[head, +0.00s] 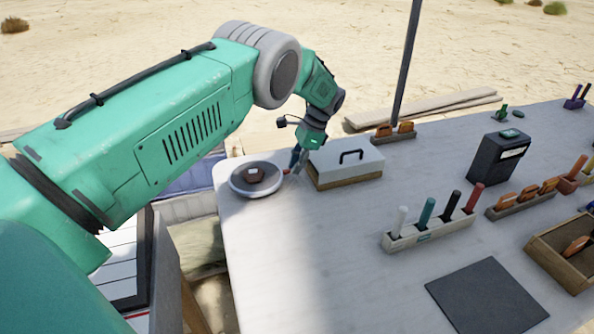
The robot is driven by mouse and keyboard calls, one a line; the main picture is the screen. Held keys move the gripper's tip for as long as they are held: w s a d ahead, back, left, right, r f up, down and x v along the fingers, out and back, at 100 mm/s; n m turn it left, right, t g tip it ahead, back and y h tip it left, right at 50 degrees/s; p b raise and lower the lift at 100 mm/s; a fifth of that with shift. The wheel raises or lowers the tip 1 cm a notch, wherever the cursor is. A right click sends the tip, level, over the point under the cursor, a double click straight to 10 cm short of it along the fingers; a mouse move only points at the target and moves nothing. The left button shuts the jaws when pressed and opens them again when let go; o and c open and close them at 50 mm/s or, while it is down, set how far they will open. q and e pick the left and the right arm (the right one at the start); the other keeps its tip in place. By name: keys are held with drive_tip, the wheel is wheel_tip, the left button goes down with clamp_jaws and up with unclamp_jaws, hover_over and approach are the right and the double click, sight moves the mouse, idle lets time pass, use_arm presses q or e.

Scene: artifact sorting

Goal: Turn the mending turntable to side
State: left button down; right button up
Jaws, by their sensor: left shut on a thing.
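The mending turntable (240,187) is a round grey disc at the table's left corner. A small brown piece (258,174) with a pale mark on it sits on its middle. My left gripper (296,168) reaches down from behind, just right of the turntable's rim, between it and a white-lidded box. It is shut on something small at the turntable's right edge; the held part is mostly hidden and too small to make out. My right gripper is not in view.
The white-lidded box (345,163) with a black handle stands close right of the gripper. A rack of coloured tools (430,236), a dark mat (486,296), a black box (494,160) and a wooden tray (566,262) lie farther right. The table's front left is clear.

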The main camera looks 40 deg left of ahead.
use_arm(q)
drive_tip(key=shift+a+f+n+b, duration=0.2)
drive_tip(key=shift+a+n+b, duration=0.05)
drive_tip(key=shift+n+b, duration=0.1)
idle(0.4)
drive_tip(key=c, duration=1.6)
unclamp_jaws()
drive_tip(key=shift+w, duration=0.1)
drive_tip(key=shift+o, duration=0.2)
drive_tip(key=shift+a, duration=0.1)
drive_tip(key=v, duration=0.7)
drive_tip(key=shift+w+r, duration=0.15)
drive_tip(key=shift+w, duration=0.2)
drive_tip(key=shift+a, duration=0.1)
